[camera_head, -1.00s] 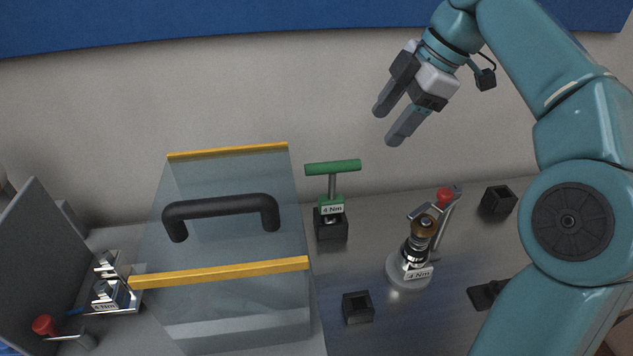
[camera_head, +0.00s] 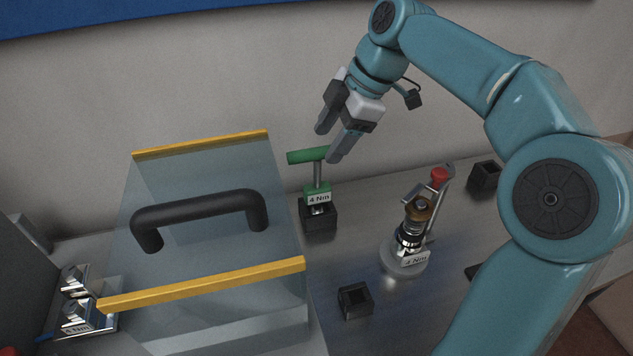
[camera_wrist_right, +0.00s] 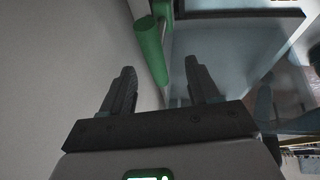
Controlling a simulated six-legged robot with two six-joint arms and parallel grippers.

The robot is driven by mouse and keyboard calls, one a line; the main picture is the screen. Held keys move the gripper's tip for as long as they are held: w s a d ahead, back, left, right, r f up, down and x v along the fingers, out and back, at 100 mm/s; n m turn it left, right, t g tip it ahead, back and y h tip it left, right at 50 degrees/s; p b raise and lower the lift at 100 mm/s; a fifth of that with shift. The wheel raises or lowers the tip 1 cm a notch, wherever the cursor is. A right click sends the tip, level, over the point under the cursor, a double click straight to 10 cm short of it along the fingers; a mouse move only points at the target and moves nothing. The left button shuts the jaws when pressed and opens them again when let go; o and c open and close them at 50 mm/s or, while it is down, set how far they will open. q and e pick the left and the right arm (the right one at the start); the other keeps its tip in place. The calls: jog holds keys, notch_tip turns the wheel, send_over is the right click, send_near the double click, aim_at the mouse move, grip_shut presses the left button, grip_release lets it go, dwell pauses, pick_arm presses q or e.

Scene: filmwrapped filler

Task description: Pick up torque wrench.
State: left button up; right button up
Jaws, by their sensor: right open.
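The torque wrench (camera_head: 318,174) has a green T-shaped handle, a metal shaft and a green collar labelled 4 Nm. It stands upright in a black square holder (camera_head: 319,217) in the head view. My right gripper (camera_head: 327,145) is open and empty, just above and at the right end of the T-handle, with one fingertip overlapping it in the picture. In the right wrist view, the green handle (camera_wrist_right: 151,48) shows between the two open fingers (camera_wrist_right: 160,70). I cannot tell whether a finger touches it. My left gripper is not in view.
A clear guard (camera_head: 205,185) with yellow edges and a black handle (camera_head: 200,211) stands left of the wrench. Empty black holders (camera_head: 355,300) (camera_head: 485,175) sit on the grey table.

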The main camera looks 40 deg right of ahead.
aim_at(322, 148)
jog(key=x, duration=0.5)
jog(key=shift+w+d+f, duration=0.1)
jog(key=shift+w+f, duration=0.15)
jog(key=shift+w, duration=0.1)
jog(key=shift+c, duration=0.3)
grip_shut()
